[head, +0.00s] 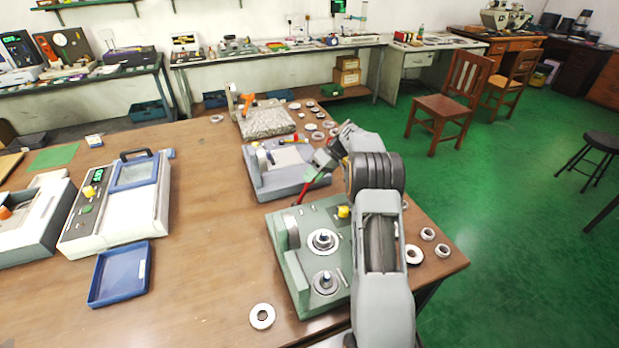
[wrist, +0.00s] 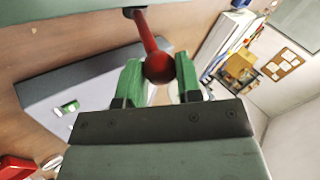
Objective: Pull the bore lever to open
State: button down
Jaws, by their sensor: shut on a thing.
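The bore lever is a red rod with a round red knob (wrist: 159,67). In the head view its red rod (head: 302,192) rises at the back of the green bore machine (head: 285,285), tilted to the right. My gripper (head: 313,175) is at the upper end of the rod. In the wrist view my green fingers (wrist: 158,80) are shut on the knob, one on each side. The knob itself is hidden by my gripper in the head view. The green machine carries two round metal fixtures (head: 323,240) on top and a yellow knob (head: 343,212).
A grey-blue machine (head: 262,182) stands just behind the green one. Loose bearing rings lie on the table, one at the front (head: 262,316) and several to the right (head: 428,234). A blue tray (head: 93,297) lies left. The table middle is clear.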

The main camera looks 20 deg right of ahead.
jog(key=shift+d+f, duration=0.15)
jog(key=shift+f, duration=0.1)
jog(key=c, duration=1)
grip_release()
jog(key=shift+d, duration=0.1)
jog(key=shift+o, duration=1.1)
jog(key=shift+r, duration=0.1)
jog(key=p+v, duration=0.1)
jog(key=v, duration=1.2)
jog(key=shift+r, duration=0.25)
jog(key=shift+d, duration=0.1)
